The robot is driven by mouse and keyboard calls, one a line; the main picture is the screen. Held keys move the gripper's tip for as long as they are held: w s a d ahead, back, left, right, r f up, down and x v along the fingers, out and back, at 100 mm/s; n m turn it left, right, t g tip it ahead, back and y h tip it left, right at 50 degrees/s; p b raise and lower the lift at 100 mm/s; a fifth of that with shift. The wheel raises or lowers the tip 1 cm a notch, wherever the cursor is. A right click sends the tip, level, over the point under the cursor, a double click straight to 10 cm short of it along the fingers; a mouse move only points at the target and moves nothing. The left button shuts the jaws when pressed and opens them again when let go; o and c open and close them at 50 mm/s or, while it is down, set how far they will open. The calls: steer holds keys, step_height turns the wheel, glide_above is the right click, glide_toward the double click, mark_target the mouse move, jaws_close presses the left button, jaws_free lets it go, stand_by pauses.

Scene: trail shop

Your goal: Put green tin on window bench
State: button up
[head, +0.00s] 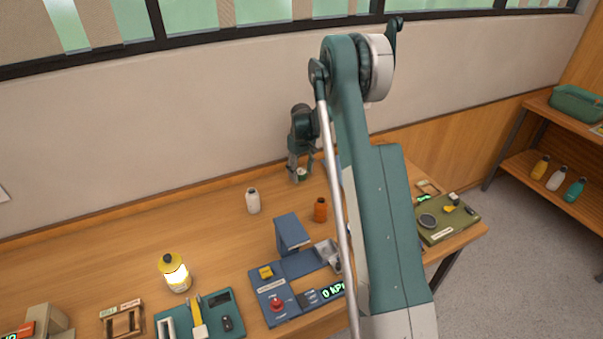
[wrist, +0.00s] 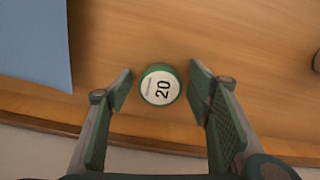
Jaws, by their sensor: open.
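The green tin (wrist: 160,85) is round, with a white lid label reading "20". It stands on a wooden bench top (wrist: 190,35) near the wall-side edge. My gripper (wrist: 160,80) is open, with one finger on each side of the tin and a visible gap at both sides. In the head view my gripper (head: 301,177) points down at the back of the wooden bench (head: 150,235) below the windows. The tin (head: 302,173) shows there as a small pale and green patch between the fingers, partly hidden by them.
A white bottle (head: 253,201) and an orange bottle (head: 320,210) stand near my gripper. A blue device (head: 290,233), a lit lantern (head: 175,272) and an olive case (head: 447,218) are on the bench. A blue flat thing (wrist: 35,40) lies beside the tin. A shelf (head: 550,180) stands right.

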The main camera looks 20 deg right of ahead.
mark_target(302, 172)
steer(key=shift+r, duration=0.1)
step_height(302, 172, up, 12)
stand_by(0.8)
stand_by(0.5)
